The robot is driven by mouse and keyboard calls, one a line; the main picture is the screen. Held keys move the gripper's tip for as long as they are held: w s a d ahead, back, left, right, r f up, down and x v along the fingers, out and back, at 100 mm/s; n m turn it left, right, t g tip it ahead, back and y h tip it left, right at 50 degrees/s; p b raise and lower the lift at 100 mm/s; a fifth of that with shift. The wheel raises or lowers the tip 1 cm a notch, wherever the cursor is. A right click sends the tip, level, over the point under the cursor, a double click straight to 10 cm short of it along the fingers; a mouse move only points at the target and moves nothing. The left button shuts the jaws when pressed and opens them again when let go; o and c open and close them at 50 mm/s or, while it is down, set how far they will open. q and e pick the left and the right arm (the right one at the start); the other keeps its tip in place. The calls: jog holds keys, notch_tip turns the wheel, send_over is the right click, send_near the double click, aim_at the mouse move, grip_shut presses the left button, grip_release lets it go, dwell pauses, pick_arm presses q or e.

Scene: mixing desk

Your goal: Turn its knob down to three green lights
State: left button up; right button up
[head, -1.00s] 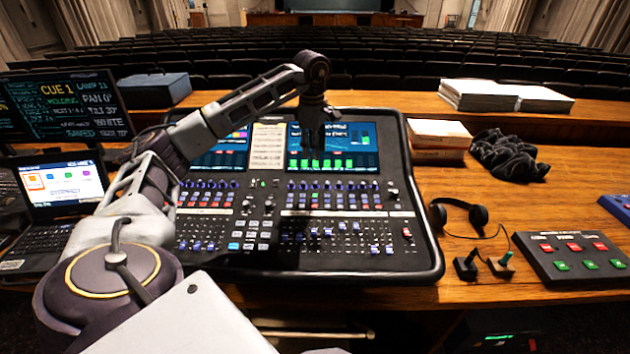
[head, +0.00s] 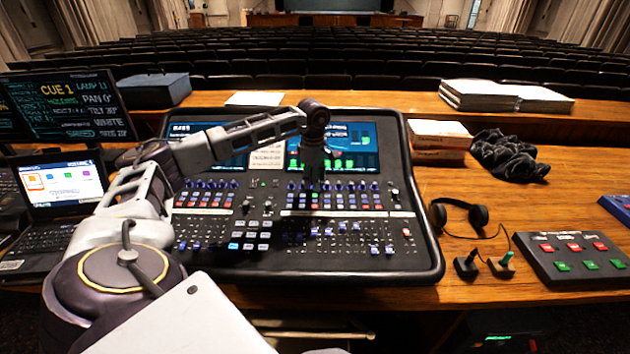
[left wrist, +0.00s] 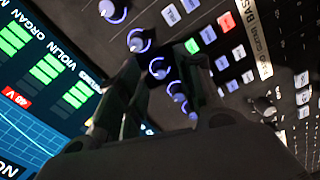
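The mixing desk (head: 330,262) stands in the middle of the head view, with a row of blue-lit knobs below its screens. My left gripper (head: 313,186) points down over that row near the lower edge of the right screen (head: 350,145). In the left wrist view, blue-ringed knobs (left wrist: 158,68) show between and beside the two dark fingers of the gripper (left wrist: 162,70), which are apart. I cannot tell whether they touch a knob. The screen (left wrist: 38,98) shows stacks of green lights beside VIOLIN and ORGAN labels; the fingers hide part of it. My right gripper is not in view.
Headphones (head: 460,214), two small joysticks (head: 502,264) and a button box (head: 575,258) lie right of the desk. A laptop (head: 62,185) stands left, under a cue monitor (head: 70,108). Books (head: 440,140) and dark cloth (head: 507,155) lie behind right.

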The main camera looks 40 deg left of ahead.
pick_arm(q)
jog(key=shift+f, duration=0.35)
grip_shut()
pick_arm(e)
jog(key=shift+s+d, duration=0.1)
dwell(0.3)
